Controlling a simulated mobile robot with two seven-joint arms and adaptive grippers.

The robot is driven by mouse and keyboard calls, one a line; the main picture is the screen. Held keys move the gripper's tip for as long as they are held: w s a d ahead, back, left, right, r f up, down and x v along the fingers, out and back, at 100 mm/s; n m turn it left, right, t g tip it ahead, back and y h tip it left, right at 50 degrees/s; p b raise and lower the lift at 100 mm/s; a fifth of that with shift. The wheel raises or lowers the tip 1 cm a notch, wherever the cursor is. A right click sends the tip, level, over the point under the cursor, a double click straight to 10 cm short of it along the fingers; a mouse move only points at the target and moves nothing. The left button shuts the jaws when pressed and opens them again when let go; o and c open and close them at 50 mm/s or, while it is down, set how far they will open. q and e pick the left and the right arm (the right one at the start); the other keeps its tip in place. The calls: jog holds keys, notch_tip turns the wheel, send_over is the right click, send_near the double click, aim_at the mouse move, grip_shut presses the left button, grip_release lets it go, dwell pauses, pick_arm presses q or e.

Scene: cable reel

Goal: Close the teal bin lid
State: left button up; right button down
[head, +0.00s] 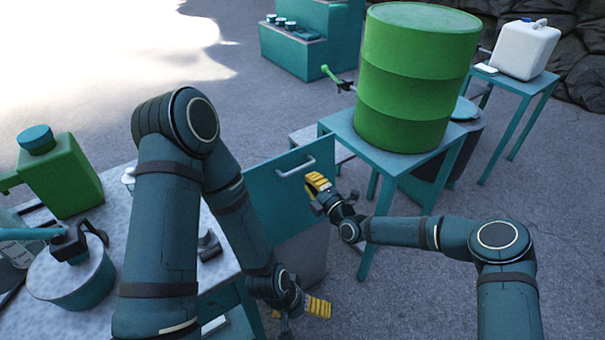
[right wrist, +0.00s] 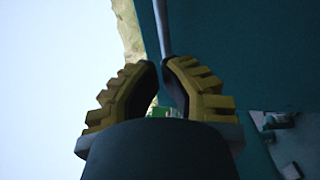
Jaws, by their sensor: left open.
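The teal bin lid (head: 283,195) is a flat panel with a pale handle (head: 296,168), raised steeply above a grey bin (head: 306,262). My right gripper (head: 317,184) is at the lid's right edge; I cannot tell whether it touches. In the right wrist view my right gripper (right wrist: 161,62) has its yellow fingertips close together with a narrow gap, and the teal panel (right wrist: 245,50) fills the right side. Whether anything is between them is unclear. My left gripper (head: 303,306) is low in front of the bin, open, partly hidden by my left arm.
A teal table (head: 342,125) with a green drum (head: 415,80) stands behind and right of the lid. A speckled workbench (head: 100,190) at left carries a green can (head: 60,175) and a lidded pot (head: 70,280). Bare floor lies at the right.

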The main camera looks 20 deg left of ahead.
aim_at(291, 161)
pick_arm(q)
jog(key=shift+s+f+b, duration=0.1)
jog(key=shift+f+b, duration=0.2)
jog(key=shift+f, duration=0.05)
pick_arm(e)
jog(key=shift+x, duration=2.35)
jog(key=shift+a, duration=0.15)
